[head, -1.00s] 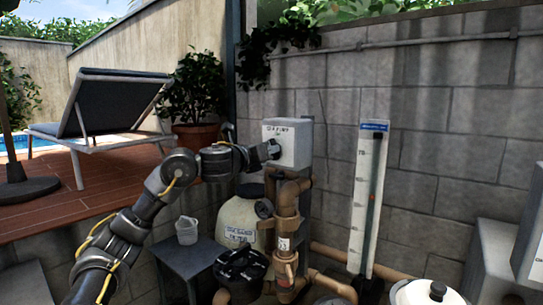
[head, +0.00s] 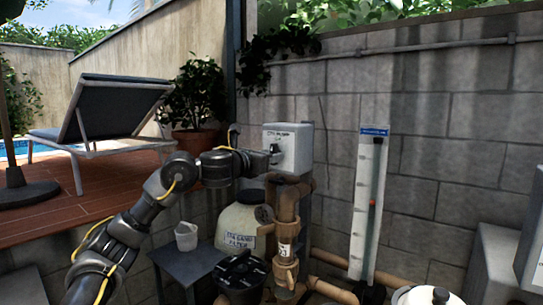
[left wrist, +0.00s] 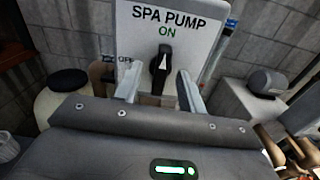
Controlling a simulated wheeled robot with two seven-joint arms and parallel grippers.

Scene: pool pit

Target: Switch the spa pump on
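The spa pump switch box (head: 298,142) is a pale grey box on a post in front of the block wall. In the left wrist view its face (left wrist: 195,22) reads "SPA PUMP", with green "ON" at the top and "OFF" at the left, partly covered. Its black knob (left wrist: 162,66) has a white arrow pointing up at "ON". My left gripper (left wrist: 160,82) is open, one finger on each side of the knob, with gaps visible. In the head view the left gripper (head: 270,157) is right at the box's front. My right gripper is out of view.
Brown pipes with a valve (head: 286,220) stand just below the box. A sand filter tank (head: 240,222) and a small grey table (head: 190,262) with a cup (head: 187,236) are below my left arm. A tall white gauge board (head: 369,200) stands to the right.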

